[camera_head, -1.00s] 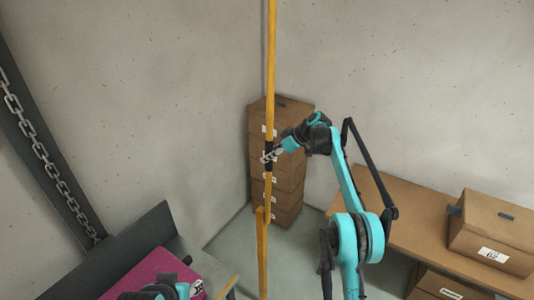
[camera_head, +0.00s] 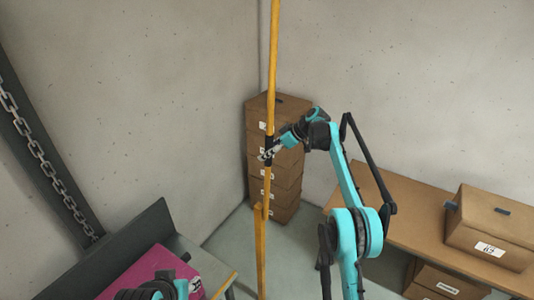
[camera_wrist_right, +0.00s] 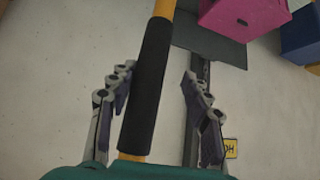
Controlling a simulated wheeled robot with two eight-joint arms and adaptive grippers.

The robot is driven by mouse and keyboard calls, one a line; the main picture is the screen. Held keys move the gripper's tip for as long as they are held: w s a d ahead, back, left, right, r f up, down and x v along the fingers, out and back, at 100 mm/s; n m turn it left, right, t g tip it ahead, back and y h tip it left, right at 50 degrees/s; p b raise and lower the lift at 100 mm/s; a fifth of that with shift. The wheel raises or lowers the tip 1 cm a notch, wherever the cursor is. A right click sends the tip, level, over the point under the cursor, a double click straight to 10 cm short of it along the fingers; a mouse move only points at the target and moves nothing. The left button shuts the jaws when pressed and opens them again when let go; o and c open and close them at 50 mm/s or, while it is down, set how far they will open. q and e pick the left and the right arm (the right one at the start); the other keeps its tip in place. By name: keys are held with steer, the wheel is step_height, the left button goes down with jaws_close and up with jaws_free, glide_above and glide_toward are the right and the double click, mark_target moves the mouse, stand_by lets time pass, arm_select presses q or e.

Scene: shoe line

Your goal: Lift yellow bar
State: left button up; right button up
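The yellow bar (camera_head: 272,70) stands nearly upright in the middle of the head view, leaning slightly. It has a black grip sleeve (camera_wrist_right: 147,85), which fills the middle of the right wrist view. My right gripper (camera_head: 266,153) is at this sleeve. In the right wrist view my right gripper (camera_wrist_right: 157,95) is open, one finger on each side of the sleeve. The sleeve lies closer to the left finger, and a gap shows at the right. My left gripper (camera_head: 160,288) shows only partly at the bottom edge, and its fingers are not clear.
Stacked brown boxes (camera_head: 275,175) stand in the corner behind the bar. A brown table (camera_head: 400,215) with a box (camera_head: 490,228) is at the right. A pink box (camera_head: 140,270) lies on a grey bench at the lower left. A chain (camera_head: 45,155) hangs along a dark beam.

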steer(key=v, duration=1.1)
steer(key=shift+d, duration=0.35)
